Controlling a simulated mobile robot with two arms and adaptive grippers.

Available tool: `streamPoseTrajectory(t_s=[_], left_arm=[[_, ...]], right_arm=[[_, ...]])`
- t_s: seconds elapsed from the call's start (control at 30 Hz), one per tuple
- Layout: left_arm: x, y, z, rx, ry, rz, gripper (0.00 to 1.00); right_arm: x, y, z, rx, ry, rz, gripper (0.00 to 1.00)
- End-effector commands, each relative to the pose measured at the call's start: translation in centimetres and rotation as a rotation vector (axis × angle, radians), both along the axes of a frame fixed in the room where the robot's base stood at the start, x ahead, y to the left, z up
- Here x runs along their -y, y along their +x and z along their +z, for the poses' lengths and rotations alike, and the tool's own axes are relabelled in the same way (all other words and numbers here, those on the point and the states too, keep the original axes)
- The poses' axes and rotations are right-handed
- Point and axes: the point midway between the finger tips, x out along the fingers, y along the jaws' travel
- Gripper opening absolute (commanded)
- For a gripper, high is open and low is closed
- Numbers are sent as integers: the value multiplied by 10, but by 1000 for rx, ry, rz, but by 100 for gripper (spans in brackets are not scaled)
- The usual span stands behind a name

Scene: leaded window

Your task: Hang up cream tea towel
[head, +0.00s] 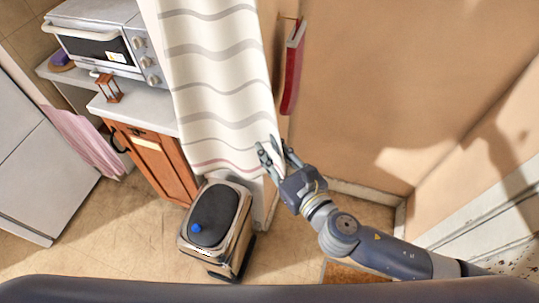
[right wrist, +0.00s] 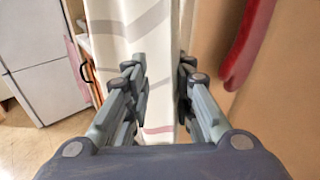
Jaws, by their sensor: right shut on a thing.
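The cream tea towel (head: 222,85), with grey wavy stripes and a pinkish line near its lower edge, hangs down in the head view. Its top runs out of the picture. My right gripper (head: 273,152) is at its lower right edge, shut on the cloth. In the right wrist view the towel (right wrist: 132,45) runs down between the two fingers of the right gripper (right wrist: 160,88). What the towel hangs from is hidden. My left gripper is not in view.
A bin (head: 217,222) with a black lid and a blue knob stands below the towel. A toaster oven (head: 105,45) and a small lantern (head: 108,88) sit on the counter at left. A pink cloth (head: 85,140) hangs below. A red item (head: 293,70) is on the wall.

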Motion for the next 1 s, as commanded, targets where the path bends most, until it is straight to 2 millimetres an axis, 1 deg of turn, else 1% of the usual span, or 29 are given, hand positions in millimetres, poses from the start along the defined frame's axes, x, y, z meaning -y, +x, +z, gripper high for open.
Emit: streamPoseTrajectory(t_s=[0.4, 0.5, 0.57, 0.9, 1.0], left_arm=[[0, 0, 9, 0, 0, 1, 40], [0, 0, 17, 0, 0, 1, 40], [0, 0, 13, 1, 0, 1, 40], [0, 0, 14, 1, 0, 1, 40], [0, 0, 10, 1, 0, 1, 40]], right_arm=[[8, 24, 5, 1, 0, -1, 0], [8, 24, 7, 0, -1, 0, 0], [10, 29, 4, 3, -2, -1, 0], [16, 48, 2, 1, -1, -1, 0], [16, 49, -4, 1, -1, -1, 0]])
